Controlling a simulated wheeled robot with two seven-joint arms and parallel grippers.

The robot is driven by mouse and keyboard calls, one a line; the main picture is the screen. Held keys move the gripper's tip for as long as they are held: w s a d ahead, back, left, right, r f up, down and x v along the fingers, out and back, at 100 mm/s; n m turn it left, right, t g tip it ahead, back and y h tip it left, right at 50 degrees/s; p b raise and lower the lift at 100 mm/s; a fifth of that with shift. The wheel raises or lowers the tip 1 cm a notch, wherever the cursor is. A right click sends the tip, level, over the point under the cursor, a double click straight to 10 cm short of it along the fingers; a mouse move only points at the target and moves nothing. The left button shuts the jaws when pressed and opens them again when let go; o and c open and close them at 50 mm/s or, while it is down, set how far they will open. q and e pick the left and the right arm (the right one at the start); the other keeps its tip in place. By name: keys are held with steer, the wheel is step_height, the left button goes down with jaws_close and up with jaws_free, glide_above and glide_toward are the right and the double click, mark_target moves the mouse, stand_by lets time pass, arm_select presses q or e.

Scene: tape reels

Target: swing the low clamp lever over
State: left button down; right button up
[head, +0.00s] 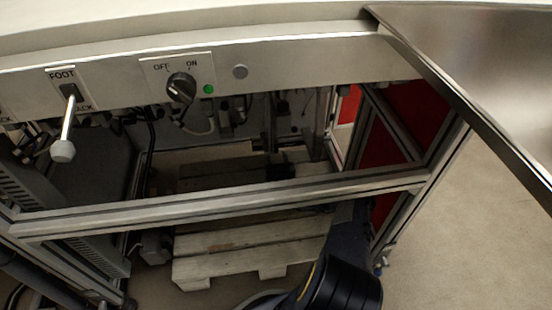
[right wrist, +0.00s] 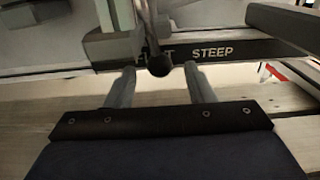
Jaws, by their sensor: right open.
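The low clamp lever (right wrist: 158,62) shows in the right wrist view as a dark ball knob on a short stem that runs up from it. The knob hangs in front of a dark strip marked STEEP on the right and covers part of another word on the left. My right gripper (right wrist: 159,70) is open, with one finger on each side of the knob; I cannot tell whether either touches it. In the head view my right arm reaches in under the bench, and its fingers and this lever are hidden. My left gripper is not in view.
A front panel holds a white-knobbed lever (head: 63,150) marked FOOT and a black OFF/ON dial (head: 181,87) beside a green light (head: 208,89). A metal crossbar (head: 230,207) runs above a wooden pallet (head: 240,250). Open floor lies at the right.

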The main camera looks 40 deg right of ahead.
steer(key=shift+w+d, duration=0.25)
steer(key=shift+w, duration=0.3)
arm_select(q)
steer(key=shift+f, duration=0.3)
arm_select(e)
jaws_close()
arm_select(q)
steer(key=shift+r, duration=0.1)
arm_select(e)
steer(key=shift+s+r, duration=0.1)
